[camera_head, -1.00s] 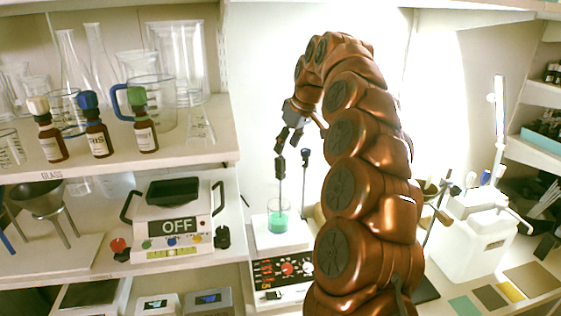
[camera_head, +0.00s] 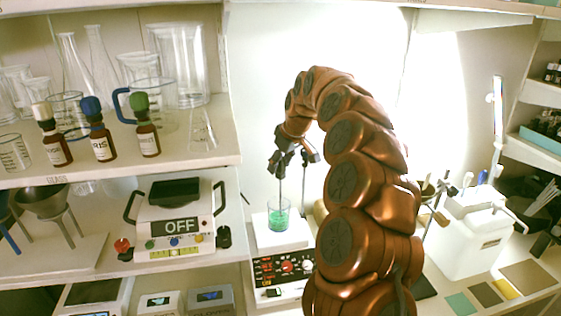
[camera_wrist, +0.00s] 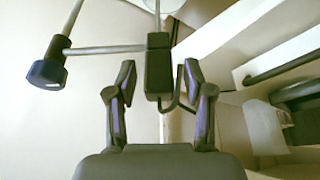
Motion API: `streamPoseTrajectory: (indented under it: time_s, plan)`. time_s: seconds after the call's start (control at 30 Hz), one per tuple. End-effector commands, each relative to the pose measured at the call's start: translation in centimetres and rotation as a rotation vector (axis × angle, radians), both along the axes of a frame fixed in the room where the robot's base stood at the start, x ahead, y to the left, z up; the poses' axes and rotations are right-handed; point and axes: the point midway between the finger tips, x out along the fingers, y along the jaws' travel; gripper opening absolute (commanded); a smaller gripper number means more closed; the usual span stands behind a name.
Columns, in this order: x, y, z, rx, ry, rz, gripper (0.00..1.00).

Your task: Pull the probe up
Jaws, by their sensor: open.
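The probe has a black block-shaped head (camera_wrist: 158,72) in the wrist view, held on a thin horizontal arm with a dark knob (camera_wrist: 47,73). In the head view its thin rod (camera_head: 280,190) reaches down into a beaker of green liquid (camera_head: 278,217). My gripper (camera_wrist: 159,74) is open, with one finger on each side of the probe head and visible gaps between. In the head view my gripper (camera_head: 281,164) is at the probe's top and hides much of its head.
The beaker stands on a hotplate (camera_head: 284,268) with a red knob. A white container (camera_head: 466,236) stands to the right.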

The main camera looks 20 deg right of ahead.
Motion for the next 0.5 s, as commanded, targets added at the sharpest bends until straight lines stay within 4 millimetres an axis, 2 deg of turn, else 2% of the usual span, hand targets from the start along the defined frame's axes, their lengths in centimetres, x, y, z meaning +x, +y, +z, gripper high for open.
streamPoseTrajectory:
  time_s: [0.17,0.5]
  plan:
    - [0.02,-0.01,0.03,0.000,-0.001,0.000,0.52]
    - [0.02,-0.02,0.06,0.000,-0.001,0.000,0.18]
